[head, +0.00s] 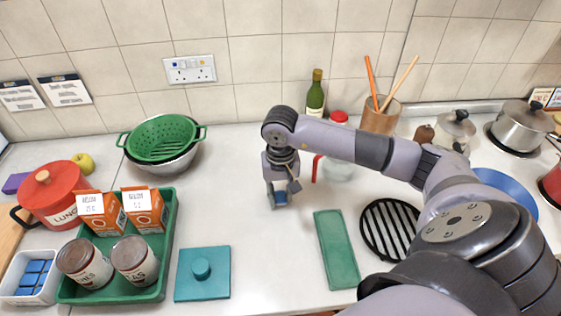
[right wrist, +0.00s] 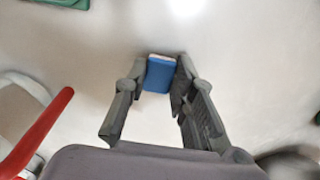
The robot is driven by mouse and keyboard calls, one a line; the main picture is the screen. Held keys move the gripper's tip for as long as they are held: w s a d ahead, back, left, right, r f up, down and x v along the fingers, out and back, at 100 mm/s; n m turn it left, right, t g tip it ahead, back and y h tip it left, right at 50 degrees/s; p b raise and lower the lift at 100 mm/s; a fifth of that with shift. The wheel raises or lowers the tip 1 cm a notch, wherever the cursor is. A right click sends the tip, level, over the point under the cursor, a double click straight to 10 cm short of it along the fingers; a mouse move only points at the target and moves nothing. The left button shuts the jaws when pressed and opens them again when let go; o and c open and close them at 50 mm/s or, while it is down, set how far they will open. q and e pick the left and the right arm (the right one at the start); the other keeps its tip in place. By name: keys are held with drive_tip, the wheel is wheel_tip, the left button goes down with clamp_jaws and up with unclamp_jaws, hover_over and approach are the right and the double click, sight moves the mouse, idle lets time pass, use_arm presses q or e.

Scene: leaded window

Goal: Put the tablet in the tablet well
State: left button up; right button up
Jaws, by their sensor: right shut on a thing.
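My right gripper (head: 279,197) is shut on a small blue tablet (head: 280,198) and holds it over the white counter, in the middle of the head view. In the right wrist view the tablet (right wrist: 159,73), blue with a pale edge, sits between the two fingertips. A white box (head: 17,291) at the lower left holds several similar blue tablets. A teal square piece with a round knob (head: 217,286) lies to the left of my gripper. I cannot make out for sure which thing is the tablet well. My left gripper is not in view.
A green tray (head: 166,255) holds cartons and cans at the left. A flat green rectangle (head: 337,250) and a black round trivet (head: 373,219) lie at right. A clear jug with a red handle (head: 317,168) stands close behind my gripper.

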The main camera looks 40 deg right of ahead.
drive_tip(key=shift+f+b, duration=0.35)
drive_tip(key=shift+f, duration=0.1)
drive_tip(key=o, duration=0.9)
drive_tip(key=shift+r, duration=0.1)
